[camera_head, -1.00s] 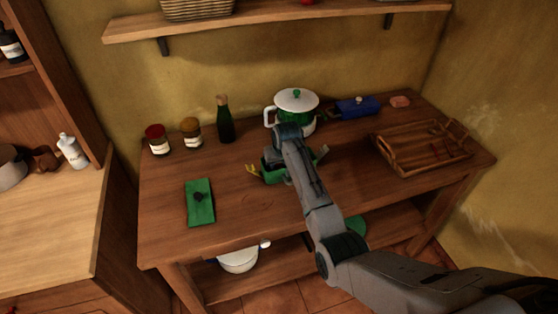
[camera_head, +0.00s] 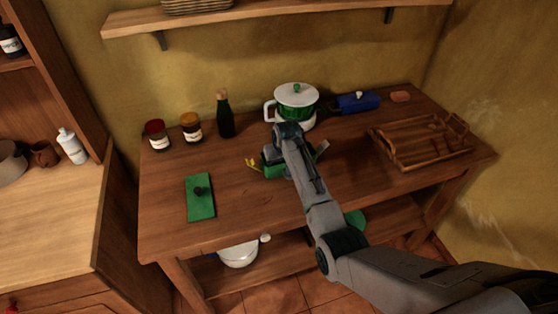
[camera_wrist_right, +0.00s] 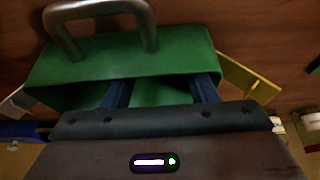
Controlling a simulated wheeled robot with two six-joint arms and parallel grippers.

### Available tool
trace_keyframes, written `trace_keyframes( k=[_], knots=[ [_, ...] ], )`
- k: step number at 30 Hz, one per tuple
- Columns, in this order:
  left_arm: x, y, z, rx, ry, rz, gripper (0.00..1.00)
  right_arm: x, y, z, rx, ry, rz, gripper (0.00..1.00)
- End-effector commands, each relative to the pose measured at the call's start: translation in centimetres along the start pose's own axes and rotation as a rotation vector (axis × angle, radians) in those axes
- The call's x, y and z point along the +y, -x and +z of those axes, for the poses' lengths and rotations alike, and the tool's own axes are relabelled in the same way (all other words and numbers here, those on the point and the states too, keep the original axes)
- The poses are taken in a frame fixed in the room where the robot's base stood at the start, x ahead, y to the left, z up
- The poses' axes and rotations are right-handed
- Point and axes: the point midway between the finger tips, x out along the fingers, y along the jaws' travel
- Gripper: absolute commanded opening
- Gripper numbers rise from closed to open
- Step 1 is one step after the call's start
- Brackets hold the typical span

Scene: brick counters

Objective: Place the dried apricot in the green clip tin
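The green clip tin (camera_head: 275,172) stands on the wooden table, partly hidden behind my right arm in the head view. It has a yellow clip (camera_head: 253,164) on its left side. In the right wrist view the tin (camera_wrist_right: 160,60) fills the middle, with a grey handle and yellow at the right. My right gripper (camera_wrist_right: 160,90) has its two blue fingers apart, reaching into the tin's opening; I see nothing between them. A green lid (camera_head: 201,207) with a dark knob lies flat to the left. I cannot make out the dried apricot. My left gripper is not in view.
A white and green pot (camera_head: 297,97) stands behind the tin, with a blue box (camera_head: 357,102) to its right. Jars (camera_head: 190,127) and a dark bottle (camera_head: 225,118) stand at back left. A wooden tray (camera_head: 420,145) is at right.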

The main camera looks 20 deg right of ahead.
Motion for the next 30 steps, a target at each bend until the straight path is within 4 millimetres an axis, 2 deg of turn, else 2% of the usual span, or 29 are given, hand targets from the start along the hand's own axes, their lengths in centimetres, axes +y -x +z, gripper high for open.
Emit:
trace_keyframes(
  k=[7,12,24,30],
  knots=[
    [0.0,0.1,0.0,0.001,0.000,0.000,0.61,0.0,0.2,-0.1,0.001,0.000,0.000,0.53],
    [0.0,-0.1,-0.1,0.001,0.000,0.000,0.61,0.0,1.8,-0.6,0.004,0.000,0.000,0.53],
    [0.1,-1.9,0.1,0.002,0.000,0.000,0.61,0.0,9.9,-0.5,0.005,0.000,0.000,0.53],
    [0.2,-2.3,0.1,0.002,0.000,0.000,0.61,0.0,12.5,-0.5,0.002,0.000,0.000,0.53]
  ],
)
